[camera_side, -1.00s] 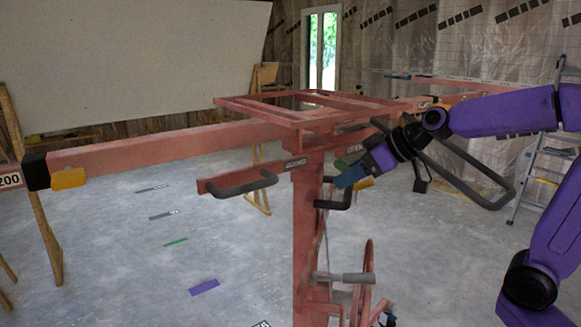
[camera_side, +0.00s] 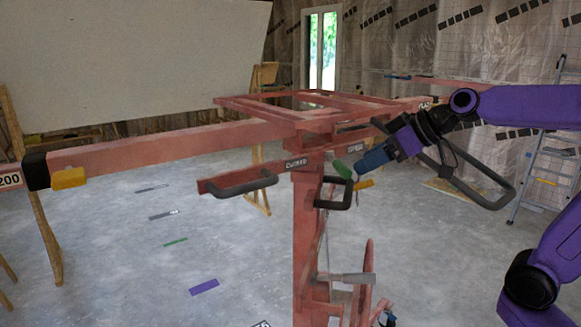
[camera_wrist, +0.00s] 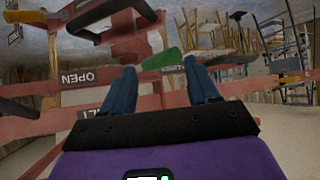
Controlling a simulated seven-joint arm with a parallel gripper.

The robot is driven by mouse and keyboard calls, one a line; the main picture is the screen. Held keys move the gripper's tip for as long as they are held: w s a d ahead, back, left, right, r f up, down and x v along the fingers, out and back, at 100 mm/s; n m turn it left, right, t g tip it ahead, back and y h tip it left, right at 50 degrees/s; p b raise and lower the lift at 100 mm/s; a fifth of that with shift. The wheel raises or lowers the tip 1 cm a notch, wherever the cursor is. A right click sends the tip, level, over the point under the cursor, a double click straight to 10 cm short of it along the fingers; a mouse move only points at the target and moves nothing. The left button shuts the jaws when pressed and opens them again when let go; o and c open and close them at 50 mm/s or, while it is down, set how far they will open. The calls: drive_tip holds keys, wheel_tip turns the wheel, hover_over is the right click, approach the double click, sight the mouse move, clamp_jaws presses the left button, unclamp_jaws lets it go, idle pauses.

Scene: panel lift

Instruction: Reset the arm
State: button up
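The red panel lift (camera_side: 307,235) stands mid-picture in the side view, with a flat top frame and a long arm (camera_side: 175,143) reaching left. Below the top are a green-handled lever (camera_side: 342,169), an orange handle (camera_side: 364,184) and black loop handles (camera_side: 333,195). My gripper (camera_side: 362,166) is right of the green handle, beside the column's upper part. In the wrist view my gripper (camera_wrist: 161,85) has its two blue fingers apart. The green handle (camera_wrist: 162,60) lies beyond the fingertips, between them in the picture; no grip on it shows.
An OPEN plate (camera_wrist: 78,78) sits on a red bar. A black loop handle (camera_side: 470,178) is close under my wrist. A stepladder (camera_side: 547,175) stands at the right. A large pale panel (camera_side: 130,60) leans at the back left. The floor at lower left is mostly clear.

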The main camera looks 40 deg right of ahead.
drive_tip(key=shift+v, duration=0.75)
drive_tip(key=s+a+f+n+g, duration=0.2)
drive_tip(key=s+a+f+g, duration=0.1)
drive_tip(key=s+a+f, duration=0.25)
drive_tip(key=s+f+n+g+h, duration=0.2)
drive_tip(key=s+f+g, duration=0.1)
drive_tip(key=s+f, duration=0.4)
drive_tip(key=s+f+n+g+h, duration=0.2)
drive_tip(key=s+f, duration=0.5)
drive_tip(key=s, duration=0.5)
drive_tip(key=shift+s+d+f+n+g, duration=0.3)
drive_tip(key=shift+d+n+g, duration=0.25)
drive_tip(key=shift+n, duration=0.25)
